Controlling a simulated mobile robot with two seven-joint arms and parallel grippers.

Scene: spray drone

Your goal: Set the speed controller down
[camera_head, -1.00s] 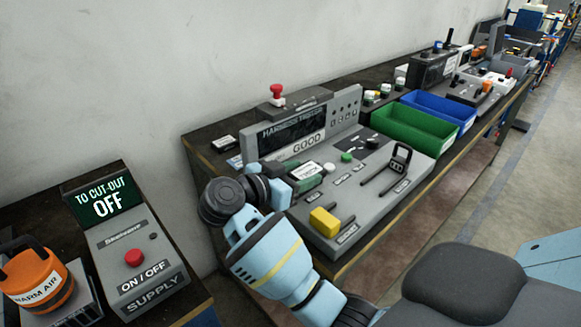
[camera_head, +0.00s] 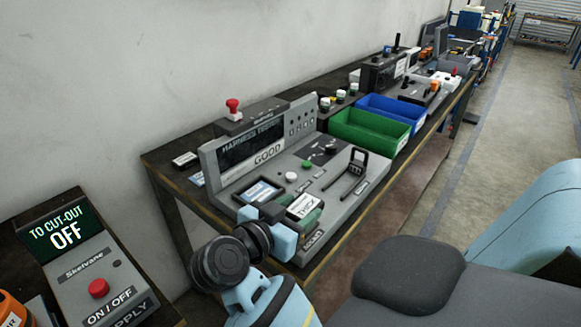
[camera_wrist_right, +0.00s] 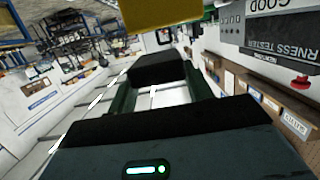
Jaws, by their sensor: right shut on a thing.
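The speed controller, as I read it, is a dark green piece with a white label (camera_head: 304,206). My right gripper (camera_head: 283,224) is shut on it over the front left part of the grey harness tester (camera_head: 335,190). I cannot tell whether the controller touches the tester. In the right wrist view, dark green bars and a black block (camera_wrist_right: 157,68) lie ahead of the gripper; how the controller is gripped is unclear. A yellow block (camera_wrist_right: 165,14) shows at the top there; the arm hides it in the head view. My left gripper is not in view.
The tester's upright panel (camera_head: 260,143) reads GOOD. A green bin (camera_head: 370,134) and a blue bin (camera_head: 397,112) stand behind. A black handled piece (camera_head: 356,164) stands on the tester. The Skelvane supply box (camera_head: 85,265) is at lower left, reading OFF.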

